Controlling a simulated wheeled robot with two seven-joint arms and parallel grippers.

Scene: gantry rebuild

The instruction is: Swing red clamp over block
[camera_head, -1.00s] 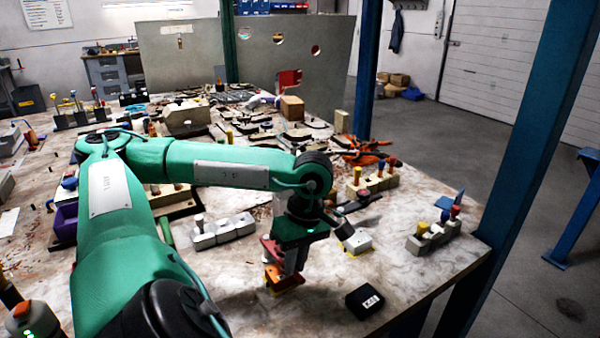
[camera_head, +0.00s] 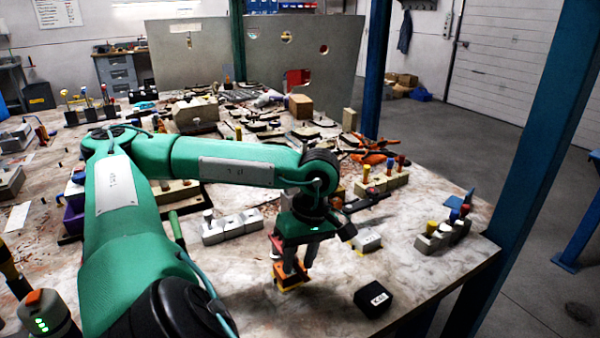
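A red clamp part (camera_head: 277,243) stands beside my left gripper, above a small orange base (camera_head: 290,276) on the table. My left gripper (camera_head: 300,266) points down at this fixture, with its two grey fingers apart. The fingers and the green gripper body hide part of the red piece, and I cannot tell whether they touch it. No block can be clearly made out under the red piece. Another red piece (camera_head: 297,77) stands at the far end, behind a brown block (camera_head: 300,106). My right gripper is not in view.
A black box (camera_head: 373,300) lies near the front edge. A grey block row (camera_head: 232,228) is left of the gripper, and a grey block (camera_head: 367,241) is right. Block rows with coloured knobs (camera_head: 443,236) stand further right. A blue post (camera_head: 530,150) rises beside the table.

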